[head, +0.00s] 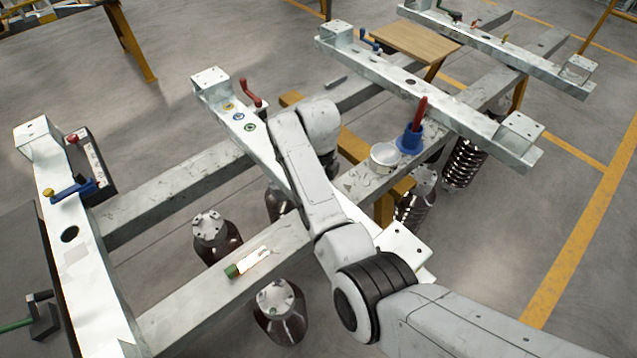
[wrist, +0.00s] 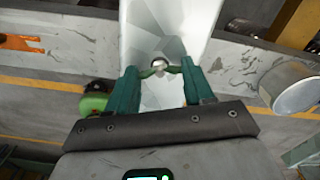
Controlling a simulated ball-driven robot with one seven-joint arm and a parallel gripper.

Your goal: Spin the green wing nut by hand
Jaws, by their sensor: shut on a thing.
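The green wing nut (wrist: 174,69) shows in the wrist view, around a small grey stud (wrist: 158,64) on a pale metal beam (wrist: 150,18). My gripper (wrist: 159,70) has its two green fingers on either side of the nut and is shut on its wings. In the head view my arm covers the middle of the beam, and neither the nut nor my fingertips can be seen there.
A red crank (head: 251,93) rises at the beam's far end. A green-ended object (head: 232,271) lies on the front rail.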

